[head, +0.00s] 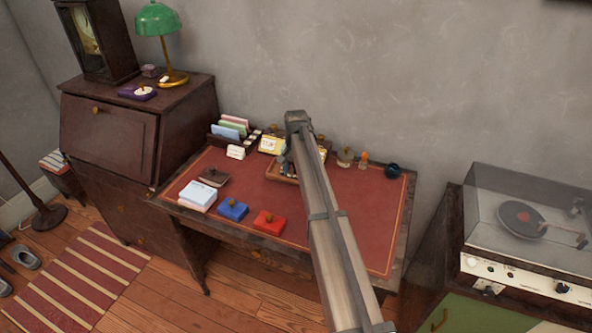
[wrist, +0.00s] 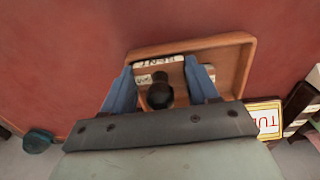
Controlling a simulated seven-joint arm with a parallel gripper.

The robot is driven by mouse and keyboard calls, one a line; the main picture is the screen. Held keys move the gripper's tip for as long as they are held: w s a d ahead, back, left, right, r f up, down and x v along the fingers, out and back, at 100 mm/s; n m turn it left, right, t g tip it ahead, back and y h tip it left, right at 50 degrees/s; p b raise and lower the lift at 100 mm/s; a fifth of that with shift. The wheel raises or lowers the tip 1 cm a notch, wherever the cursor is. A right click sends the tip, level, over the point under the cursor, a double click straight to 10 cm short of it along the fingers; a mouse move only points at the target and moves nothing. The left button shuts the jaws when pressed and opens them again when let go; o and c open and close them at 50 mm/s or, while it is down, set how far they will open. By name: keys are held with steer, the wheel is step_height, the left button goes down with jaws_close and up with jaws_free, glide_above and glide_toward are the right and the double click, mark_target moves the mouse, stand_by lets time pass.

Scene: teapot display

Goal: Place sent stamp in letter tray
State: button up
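A wooden tray (wrist: 236,68) lies on the red desk top. In the wrist view, a pale block with dark lettering (wrist: 159,63), which looks like SENT, lies at the tray's far side. A dark round knob (wrist: 160,95), which looks like a stamp handle, stands between my fingers. My gripper (wrist: 164,86) is open, with a finger on each side of the knob and gaps to both. I cannot tell whether the knob and the lettered block are one stamp. In the head view, the tray (head: 281,179) is partly behind my arm, and my gripper is mostly hidden.
A letter rack (head: 230,130) and a yellow calendar (head: 270,144) stand behind the tray. Small bottles (head: 345,157) stand at the back right. A blue ink pad (head: 233,209), a red ink pad (head: 269,222) and paper (head: 199,193) lie in front. The desk's right front is clear.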

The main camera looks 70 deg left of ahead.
steer(key=o, duration=0.3)
steer(key=f, duration=0.2)
steer(key=shift+s+d+f, duration=0.1)
steer(key=shift+d+f, duration=0.1)
steer(key=shift+f, duration=0.1)
steer(key=shift+r, duration=0.25)
steer(key=r, duration=1.2)
steer(key=shift+a+r, duration=0.25)
